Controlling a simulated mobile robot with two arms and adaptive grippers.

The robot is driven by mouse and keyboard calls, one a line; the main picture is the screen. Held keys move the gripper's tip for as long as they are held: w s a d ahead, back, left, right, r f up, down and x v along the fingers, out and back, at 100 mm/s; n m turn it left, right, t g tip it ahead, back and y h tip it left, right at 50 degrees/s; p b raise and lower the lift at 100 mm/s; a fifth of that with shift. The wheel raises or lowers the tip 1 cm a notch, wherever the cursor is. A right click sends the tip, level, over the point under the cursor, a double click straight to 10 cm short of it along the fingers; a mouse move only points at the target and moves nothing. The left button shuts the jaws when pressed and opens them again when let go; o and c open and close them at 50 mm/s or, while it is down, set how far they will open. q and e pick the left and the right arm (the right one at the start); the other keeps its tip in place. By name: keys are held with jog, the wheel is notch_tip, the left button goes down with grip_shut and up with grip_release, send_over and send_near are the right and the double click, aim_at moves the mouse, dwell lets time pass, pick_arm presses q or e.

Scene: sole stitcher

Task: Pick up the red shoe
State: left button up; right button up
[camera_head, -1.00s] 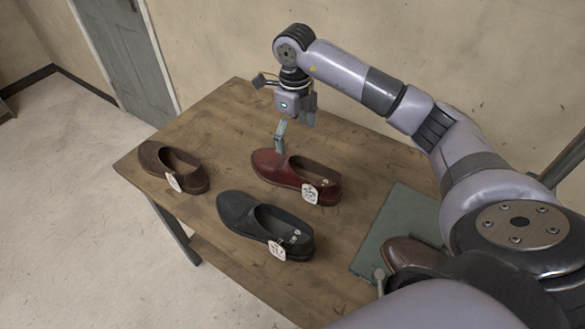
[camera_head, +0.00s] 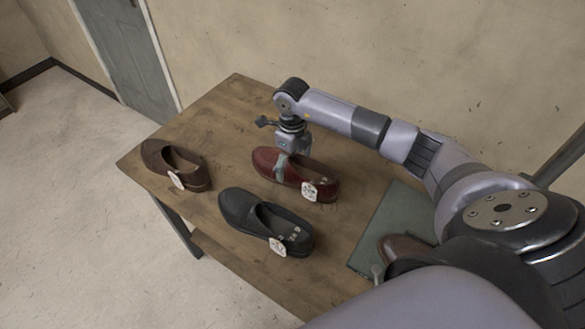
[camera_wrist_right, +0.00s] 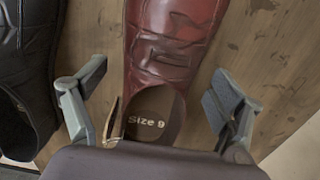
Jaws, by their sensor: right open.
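The red shoe (camera_head: 265,160) lies on the wooden table with a white tag (camera_head: 310,190) at its heel side. In the right wrist view the red shoe (camera_wrist_right: 165,45) runs up from the centre, and "Size 9" shows on its insole. My right gripper (camera_head: 284,167) is down over the shoe, open. In the right wrist view its fingers (camera_wrist_right: 157,85) stand on either side of the shoe, with a visible gap on each side. My left gripper is not in view.
A black shoe (camera_head: 243,206) lies in front of the red one and shows close to the left finger in the wrist view (camera_wrist_right: 28,65). A brown shoe (camera_head: 158,156) lies at the left. A green mat (camera_head: 395,215) holds another brown shoe (camera_head: 405,246) at right.

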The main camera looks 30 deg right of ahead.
jog(key=c, duration=1.7)
